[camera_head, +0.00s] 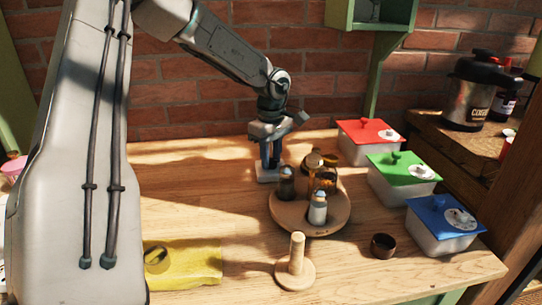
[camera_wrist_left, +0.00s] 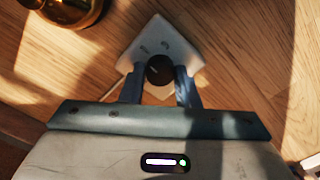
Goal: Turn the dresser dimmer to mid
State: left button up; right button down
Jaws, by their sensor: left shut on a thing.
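The dimmer is a pale square plate (camera_wrist_left: 157,43) with a round dark knob (camera_wrist_left: 160,70) in the left wrist view. Small grey marks show on the plate beyond the knob. In the head view the plate (camera_head: 266,174) lies on the wooden table behind the turntable, and the knob is hidden by the gripper. My left gripper (camera_head: 268,158) points down over it. Its two blue-grey fingers stand on either side of the knob, shut on it. I cannot make out the knob's setting clearly. My right gripper is not in view.
A round wooden turntable (camera_head: 318,228) with several jars and shakers stands close in front of the dimmer. Lidded boxes in red (camera_head: 367,133), green (camera_head: 402,166) and blue (camera_head: 441,215) line the right side. A wooden peg stand (camera_head: 296,265) and yellow cloth (camera_head: 195,264) lie nearer.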

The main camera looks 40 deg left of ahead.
aim_at(271, 160)
pick_arm(q)
jog(key=o, duration=1)
jog(key=shift+c, duration=0.2)
notch_tip(271, 160, up, 11)
jog(key=p, duration=0.1)
jog(key=shift+f, duration=0.1)
